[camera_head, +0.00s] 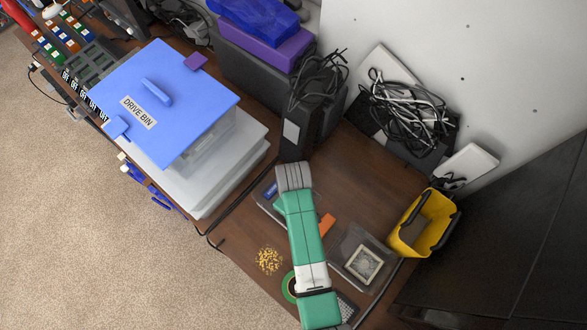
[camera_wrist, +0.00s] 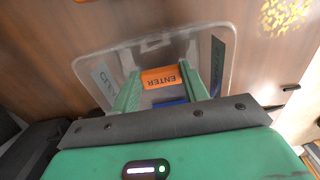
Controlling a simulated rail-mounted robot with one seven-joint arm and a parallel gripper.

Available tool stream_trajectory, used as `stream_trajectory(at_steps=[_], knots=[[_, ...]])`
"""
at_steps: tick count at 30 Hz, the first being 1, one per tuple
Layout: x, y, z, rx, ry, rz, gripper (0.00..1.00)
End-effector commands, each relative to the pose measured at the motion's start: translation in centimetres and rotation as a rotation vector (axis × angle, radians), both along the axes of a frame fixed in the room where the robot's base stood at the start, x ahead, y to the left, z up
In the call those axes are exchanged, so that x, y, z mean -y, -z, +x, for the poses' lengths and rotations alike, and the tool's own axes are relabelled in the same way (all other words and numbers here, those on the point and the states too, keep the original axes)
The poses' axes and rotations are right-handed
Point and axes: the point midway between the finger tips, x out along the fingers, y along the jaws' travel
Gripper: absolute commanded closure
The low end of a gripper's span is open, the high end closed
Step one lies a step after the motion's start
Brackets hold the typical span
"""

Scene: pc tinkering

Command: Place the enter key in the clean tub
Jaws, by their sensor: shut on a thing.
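The orange enter key (camera_wrist: 160,78), with ENTER reading upside down, sits between the two green fingers of my gripper (camera_wrist: 158,85) in the wrist view. My gripper is shut on it. A clear tub (camera_wrist: 140,42) with labels on its left and right sides lies below, and the key shows within its outline. I cannot tell the key's height above the tub floor. A blue piece (camera_wrist: 170,103) shows closer to the camera, partly hidden. In the head view my arm covers the fingers and part of the tub (camera_head: 262,206). An orange piece (camera_head: 327,224) shows right of my arm.
Another clear tub (camera_head: 345,246) holding a square chip stands to the right, with a yellow bin (camera_head: 423,222) beyond. A pile of brass screws (camera_head: 268,260) lies left of my arm. The blue-lidded drive bin (camera_head: 165,100) and cable heaps (camera_head: 405,110) stand behind.

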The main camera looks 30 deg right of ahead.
Motion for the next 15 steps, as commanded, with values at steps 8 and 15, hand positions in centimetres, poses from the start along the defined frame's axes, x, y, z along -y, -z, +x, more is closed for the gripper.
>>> stream_trajectory(at_steps=[8, 15], knots=[[0.00, 1.06, 0.01, 0.000, 0.000, 0.000, 0.77], [-0.01, 1.29, 0.02, 0.001, 0.000, 0.000, 0.34]])
